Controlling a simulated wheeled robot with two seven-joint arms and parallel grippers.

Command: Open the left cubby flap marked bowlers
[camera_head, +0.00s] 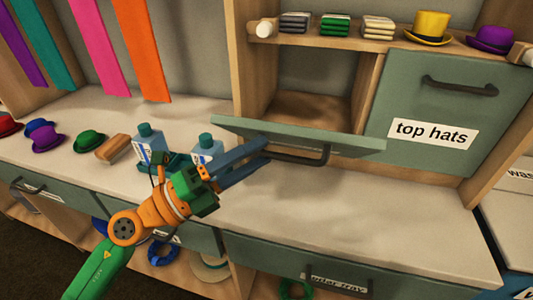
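The left cubby flap (340,144) is a green panel, swung down and open, seen nearly edge-on below its cubby. The inside of the cubby (307,107) shows above it and looks empty. Its dark bar handle (300,157) hangs on the side facing down and toward me. Its marking is hidden from view. My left gripper (267,153) is at the left end of this handle, its two blue-grey fingers apart, one higher and one lower. I cannot tell whether they touch the handle. My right gripper is not in view.
The right flap marked top hats (434,133) is shut. Folded cloths, a yellow hat (429,27) and a purple hat stand on the shelf above. Two bottles (150,142), a brush and several small hats lie left on the counter. The counter below the flaps (370,210) is clear.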

